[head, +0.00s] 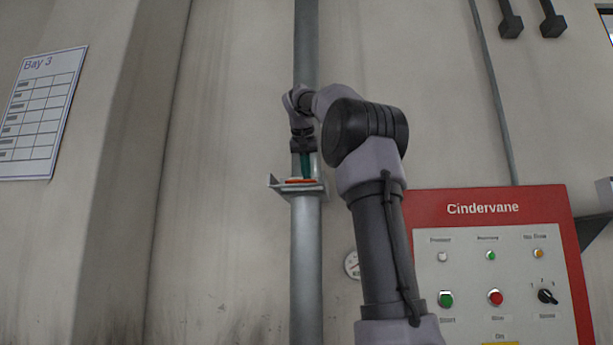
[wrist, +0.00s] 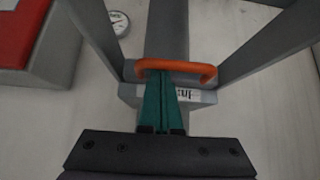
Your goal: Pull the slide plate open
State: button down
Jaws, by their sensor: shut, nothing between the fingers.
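The slide plate (head: 315,188) is a grey metal piece set across a vertical pipe, with a small orange handle (head: 300,181) on its near side. In the wrist view the handle is an orange bar (wrist: 198,68) on a grey block with a partly covered white label (wrist: 200,95). My gripper (head: 304,176) points down at the handle from above. Its green fingers are pressed together in the wrist view (wrist: 164,76), with nothing between them. Their tips meet the handle's left-centre part in that view; I cannot tell whether they touch it or reach through it.
The vertical grey pipe (head: 306,270) runs along the wall. A round gauge (head: 352,265) sits low beside it, behind my arm. A red Cindervane control panel (head: 481,208) with buttons and a knob stands at right. A Bay 3 chart (head: 42,113) hangs left. Wall left of the pipe is clear.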

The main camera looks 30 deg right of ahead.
jog(key=s+a, duration=0.7)
jog(key=s, duration=0.3)
jog(key=shift+s, duration=0.2)
